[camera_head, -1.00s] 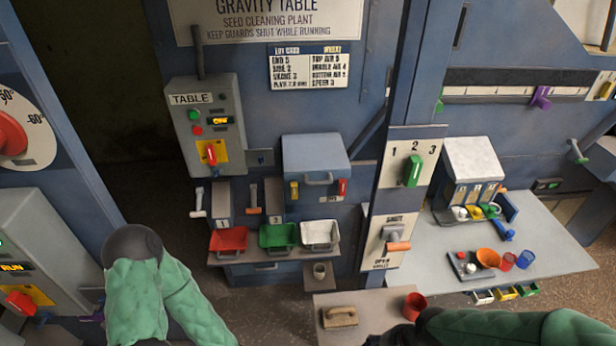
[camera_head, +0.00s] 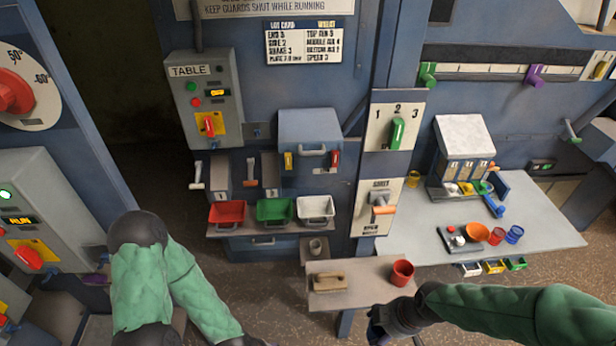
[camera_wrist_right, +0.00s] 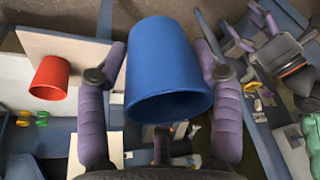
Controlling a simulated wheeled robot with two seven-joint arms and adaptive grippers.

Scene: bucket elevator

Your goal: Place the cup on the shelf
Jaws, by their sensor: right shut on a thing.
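My right gripper (camera_wrist_right: 160,90) is shut on a blue cup (camera_wrist_right: 165,65), which sits between its two purple-grey fingers in the right wrist view. In the head view this gripper (camera_head: 385,325) is at the bottom, just in front of a low wooden shelf (camera_head: 360,272); the held cup is mostly hidden there. A red cup (camera_head: 402,273) stands upright on the right end of that shelf, and also shows in the right wrist view (camera_wrist_right: 50,78). My left arm comes in at the bottom left, with its gripper out of the picture.
A wooden-handled brush (camera_head: 327,282) lies on the shelf's left part. Red, green and white bins (camera_head: 315,208) stand behind. The shelf's middle is clear.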

